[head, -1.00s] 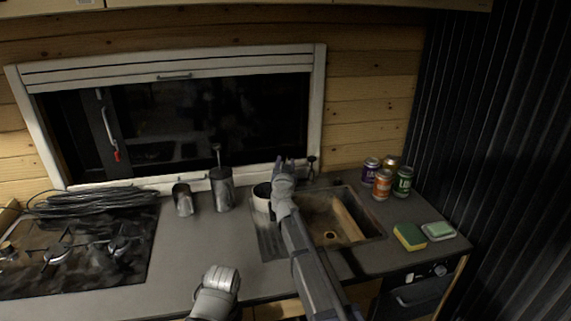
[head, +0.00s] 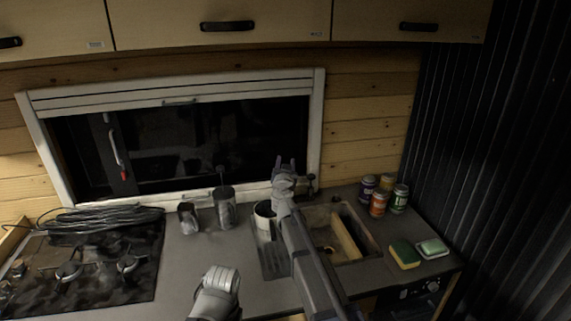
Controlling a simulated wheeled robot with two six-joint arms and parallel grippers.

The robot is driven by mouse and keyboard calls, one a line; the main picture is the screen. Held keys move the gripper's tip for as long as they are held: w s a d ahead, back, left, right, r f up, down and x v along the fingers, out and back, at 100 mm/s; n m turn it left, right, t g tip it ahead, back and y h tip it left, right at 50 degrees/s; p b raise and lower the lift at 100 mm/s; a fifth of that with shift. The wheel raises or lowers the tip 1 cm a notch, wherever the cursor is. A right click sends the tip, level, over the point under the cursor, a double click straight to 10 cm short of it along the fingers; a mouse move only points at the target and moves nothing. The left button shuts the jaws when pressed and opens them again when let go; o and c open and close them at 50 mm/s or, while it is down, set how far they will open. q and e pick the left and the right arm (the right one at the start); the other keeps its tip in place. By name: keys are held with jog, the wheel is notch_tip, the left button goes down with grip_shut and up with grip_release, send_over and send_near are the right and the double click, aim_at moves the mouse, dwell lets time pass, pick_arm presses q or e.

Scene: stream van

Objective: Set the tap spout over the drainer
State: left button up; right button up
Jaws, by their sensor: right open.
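The sink (head: 371,240) is set in the right part of the grey counter, with a wooden board standing in its basin. Its ridged drainer (head: 271,262) is on the left side, partly hidden by my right arm. The dark tap (head: 311,183) stands at the sink's back edge; its spout direction is too small and dark to tell. My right gripper (head: 285,163) is open and looks empty, just left of the tap, in front of the window frame. Contact with the tap cannot be told. My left gripper (head: 220,283) is low in the middle, its jaws hidden.
A white pot (head: 264,214) stands behind the drainer, beside my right arm. Several cans (head: 378,204), a sponge (head: 405,254) and a soap dish (head: 433,248) lie right of the sink. A hob (head: 95,270) is at left.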

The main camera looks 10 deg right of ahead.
jog(key=shift+r+p, duration=0.45)
jog(key=shift+r, duration=0.45)
pick_arm(q)
jog(key=shift+r, duration=0.85)
pick_arm(e)
jog(key=shift+f, duration=0.1)
